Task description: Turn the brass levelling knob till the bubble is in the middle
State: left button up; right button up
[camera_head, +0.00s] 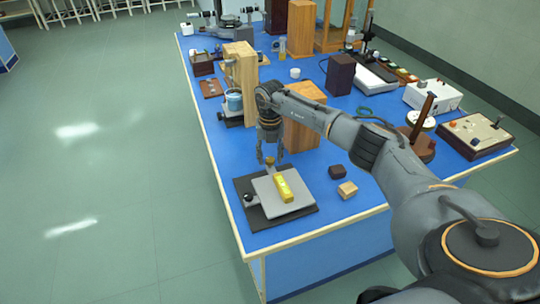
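A grey levelling plate (268,205) lies on a dark base (303,212) near the blue bench's front left corner. A yellow spirit level (284,188) sits on the plate; its bubble is too small to make out. A small knob (249,199) stands at the plate's left edge, dark with a hint of brass. Another small knob (270,161) shows at the plate's back edge, below my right gripper's fingers. My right gripper (271,158) points down over that back edge, its fingers apart and seemingly empty. Contact with the back knob cannot be told. My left gripper is out of view.
A dark block (338,171) and a light wooden block (347,190) lie right of the plate. A wooden box (303,125) stands behind my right arm. The bench's front strip is clear.

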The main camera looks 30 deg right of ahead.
aim_at(270, 159)
jog(key=shift+r, duration=0.1)
notch_tip(270, 159, up, 12)
dwell(0.6)
dwell(0.4)
